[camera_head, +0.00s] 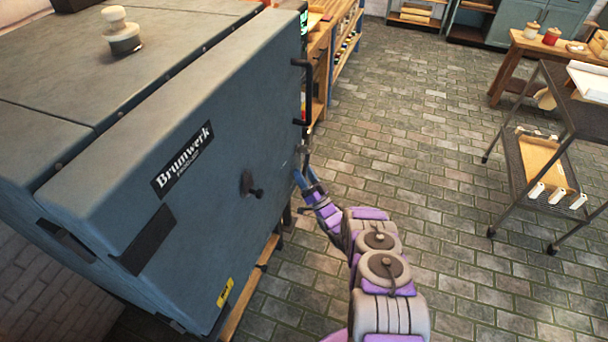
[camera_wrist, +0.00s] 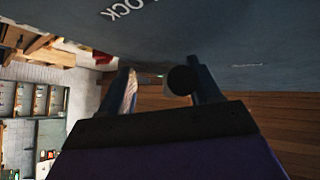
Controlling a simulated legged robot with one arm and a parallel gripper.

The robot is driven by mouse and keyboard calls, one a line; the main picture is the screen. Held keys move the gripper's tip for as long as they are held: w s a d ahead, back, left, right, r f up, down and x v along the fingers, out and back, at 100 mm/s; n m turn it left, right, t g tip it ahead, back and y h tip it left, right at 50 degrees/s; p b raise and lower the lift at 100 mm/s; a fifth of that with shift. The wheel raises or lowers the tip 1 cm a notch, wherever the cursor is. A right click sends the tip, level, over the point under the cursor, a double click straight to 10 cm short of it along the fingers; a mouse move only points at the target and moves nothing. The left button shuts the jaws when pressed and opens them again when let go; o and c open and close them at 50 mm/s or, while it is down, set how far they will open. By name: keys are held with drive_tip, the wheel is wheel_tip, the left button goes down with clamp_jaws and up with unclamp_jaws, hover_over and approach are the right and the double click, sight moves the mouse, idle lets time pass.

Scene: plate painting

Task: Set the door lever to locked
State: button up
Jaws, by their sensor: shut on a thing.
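The large blue-grey kiln (camera_head: 225,120) marked Brumwerk fills the left of the head view. My gripper (camera_head: 302,170) is at the right edge of its door face. In the wrist view, my gripper (camera_wrist: 166,80) has its two fingers on either side of a dark round knob, the end of the door lever (camera_wrist: 183,80), and is shut on it. The knob sits against the right finger. White lettering ending in LOCK (camera_wrist: 130,8) shows on the kiln surface. The lever's angle cannot be told, as my gripper hides most of it in the head view.
A black knob (camera_head: 250,186) stands out from the kiln door, left of my gripper. Black handles (camera_head: 302,63) stick out along the kiln's right edge. A metal cart (camera_head: 550,150) stands at the right. The brick floor (camera_head: 420,130) between is clear.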

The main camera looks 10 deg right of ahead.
drive_tip(key=shift+d+f, duration=0.15)
drive_tip(key=shift+d, duration=0.05)
drive_tip(key=s+d, duration=0.2)
drive_tip(key=s, duration=0.4)
drive_tip(key=s+d+f, duration=0.1)
drive_tip(key=s+d, duration=0.2)
drive_tip(key=s, duration=0.4)
drive_tip(key=shift+d+f+b, duration=0.25)
drive_tip(key=shift+b, duration=0.2)
drive_tip(key=shift+s, duration=0.1)
drive_tip(key=shift+c, duration=0.4)
